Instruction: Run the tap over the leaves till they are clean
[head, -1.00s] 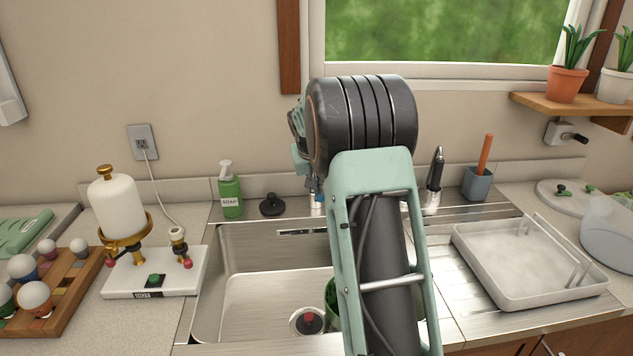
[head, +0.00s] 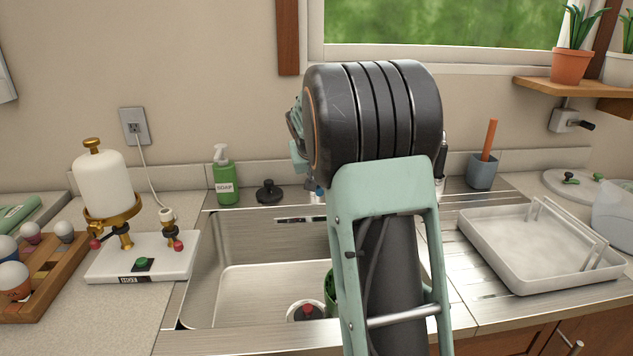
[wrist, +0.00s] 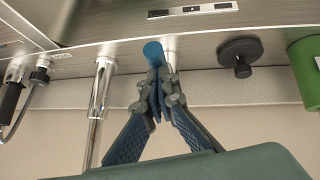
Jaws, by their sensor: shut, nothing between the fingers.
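My gripper (wrist: 158,82) is shut and empty in the wrist view, with its fingertips close to a blue-tipped tap lever (wrist: 153,52). I cannot tell whether they touch it. A chrome post (wrist: 170,52) stands beside the blue tip, and a thicker chrome pipe (wrist: 100,95) stands to the left. No running water shows. In the head view, a strip of green (head: 330,290), perhaps the leaves or their container, shows in the sink (head: 250,285). My arm hides the rest of it, and also most of the tap and my gripper.
A black knob (head: 268,191) and a green soap bottle (head: 227,180) stand behind the sink. A white tray (head: 535,278) lies on the right drainboard. The sink's left part is clear except for the drain plug (head: 306,311).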

